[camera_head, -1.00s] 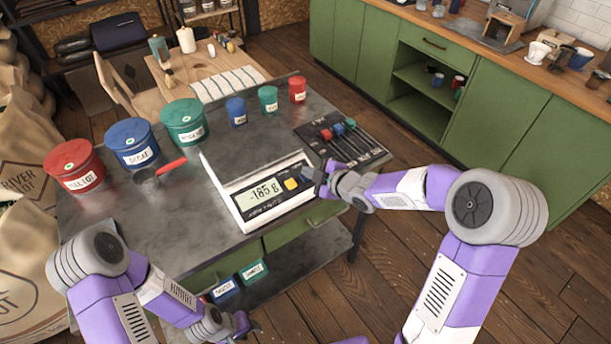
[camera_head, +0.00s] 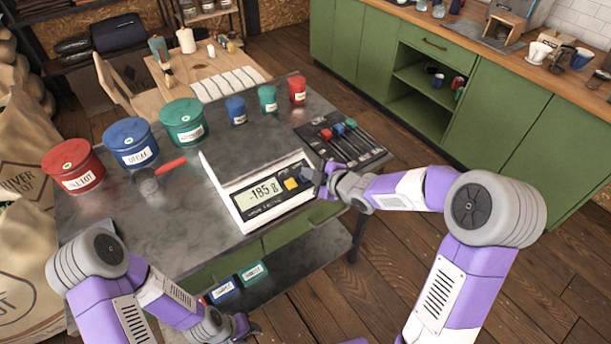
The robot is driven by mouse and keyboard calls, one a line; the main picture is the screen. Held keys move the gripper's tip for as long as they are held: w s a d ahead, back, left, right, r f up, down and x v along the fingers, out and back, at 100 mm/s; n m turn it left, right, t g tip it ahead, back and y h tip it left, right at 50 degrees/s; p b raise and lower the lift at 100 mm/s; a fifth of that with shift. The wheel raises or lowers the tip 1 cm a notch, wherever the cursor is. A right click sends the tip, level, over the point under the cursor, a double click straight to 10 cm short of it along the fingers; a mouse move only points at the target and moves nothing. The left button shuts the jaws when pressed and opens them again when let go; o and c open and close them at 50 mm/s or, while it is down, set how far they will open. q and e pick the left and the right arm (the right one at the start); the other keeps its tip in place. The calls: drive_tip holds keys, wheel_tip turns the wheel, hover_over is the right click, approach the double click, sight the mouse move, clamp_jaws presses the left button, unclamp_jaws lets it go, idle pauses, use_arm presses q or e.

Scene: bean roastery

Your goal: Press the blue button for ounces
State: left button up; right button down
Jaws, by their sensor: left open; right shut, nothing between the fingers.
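The white scale (camera_head: 218,178) stands on the metal table, and its display (camera_head: 263,191) reads -185 g. A yellow button (camera_head: 292,184) shows on the scale's panel to the right of the display. A dark blue patch, likely the blue button (camera_head: 305,173), shows beside it, partly hidden by my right gripper. My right gripper (camera_head: 316,178) is shut and empty at the right end of the panel. I cannot tell whether its tips touch the button. My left gripper (camera_head: 245,328) is open and empty, low in front of the table.
Large red (camera_head: 74,166), blue (camera_head: 131,144) and green (camera_head: 185,122) tins stand at the left, with a red-handled scoop (camera_head: 150,182) nearby. Small blue, green and red tins stand at the back. A panel of coloured sliders (camera_head: 342,140) lies right of the scale.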

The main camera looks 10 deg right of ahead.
drive_tip(key=shift+w+f+b, duration=0.1)
drive_tip(key=shift+f+b, duration=0.3)
drive_tip(key=shift+f, duration=0.05)
idle(0.3)
drive_tip(key=shift+r, duration=0.15)
drive_tip(key=shift+s+d+r+p, duration=0.1)
drive_tip(key=shift+s+r+p, duration=0.15)
drive_tip(key=shift+r+p, duration=0.45)
drive_tip(key=r+p, duration=0.1)
drive_tip(key=s+r+p, duration=0.1)
drive_tip(key=r, duration=0.1)
drive_tip(key=r+p, duration=0.1)
drive_tip(key=p, duration=0.1)
drive_tip(key=shift+s+d+r, duration=0.25)
drive_tip(key=shift+r, duration=0.1)
idle(0.7)
